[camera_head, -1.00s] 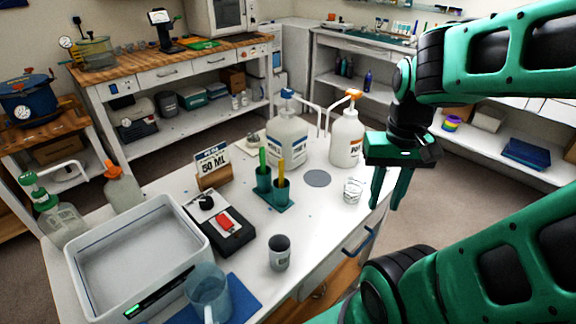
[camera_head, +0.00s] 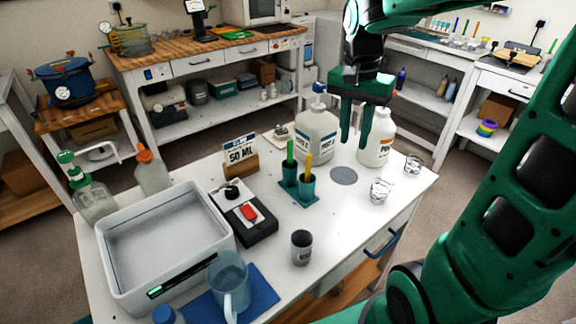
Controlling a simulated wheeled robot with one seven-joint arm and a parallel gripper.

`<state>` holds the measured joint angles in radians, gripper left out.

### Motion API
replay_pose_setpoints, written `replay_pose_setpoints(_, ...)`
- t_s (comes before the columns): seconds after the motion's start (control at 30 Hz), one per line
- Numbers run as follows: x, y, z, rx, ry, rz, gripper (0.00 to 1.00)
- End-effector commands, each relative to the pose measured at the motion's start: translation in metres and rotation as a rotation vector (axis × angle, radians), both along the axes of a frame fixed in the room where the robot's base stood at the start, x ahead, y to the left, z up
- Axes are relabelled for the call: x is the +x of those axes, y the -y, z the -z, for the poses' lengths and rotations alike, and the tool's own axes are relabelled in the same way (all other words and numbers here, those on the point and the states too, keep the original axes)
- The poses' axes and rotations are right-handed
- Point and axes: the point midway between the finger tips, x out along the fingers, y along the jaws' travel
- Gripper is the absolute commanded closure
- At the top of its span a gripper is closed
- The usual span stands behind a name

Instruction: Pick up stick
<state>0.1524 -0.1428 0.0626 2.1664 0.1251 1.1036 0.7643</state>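Two sticks stand upright in a teal two-cup holder (camera_head: 299,190) on the white table. The green stick (camera_head: 290,152) is in the left cup and the yellow stick (camera_head: 308,163) in the right cup; their lower ends are hidden inside. My gripper (camera_head: 355,145) points down with its two fingers apart and nothing between them. It is to the right of the sticks in the picture and hangs in front of the white pump bottles. It is clear of the holder.
Two pump bottles (camera_head: 316,134) (camera_head: 376,143) stand behind the holder, near a "50 ML" sign (camera_head: 240,154). Small glasses (camera_head: 380,190) (camera_head: 412,164), a grey cup (camera_head: 301,247), a black scale (camera_head: 250,224), a blue jug (camera_head: 229,279) and a white tub (camera_head: 108,262) share the table (camera_head: 345,215).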

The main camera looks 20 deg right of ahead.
Motion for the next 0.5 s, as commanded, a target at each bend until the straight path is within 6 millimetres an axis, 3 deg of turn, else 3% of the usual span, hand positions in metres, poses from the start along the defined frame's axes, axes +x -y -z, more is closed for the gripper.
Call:
replay_pose_setpoints(0.03,0.025,-0.017,-0.001,0.004,0.002,0.035,0.73)
replay_pose_setpoints(0.1,0.054,-0.04,-0.002,0.014,0.009,0.101,0.73)
replay_pose_setpoints(0.2,0.085,-0.071,-0.002,0.032,0.015,0.178,0.73)
replay_pose_setpoints(0.33,0.11,-0.099,-0.001,0.053,0.017,0.249,0.73)
replay_pose_setpoints(0.5,0.12,-0.112,0.007,0.064,0.015,0.287,0.73)
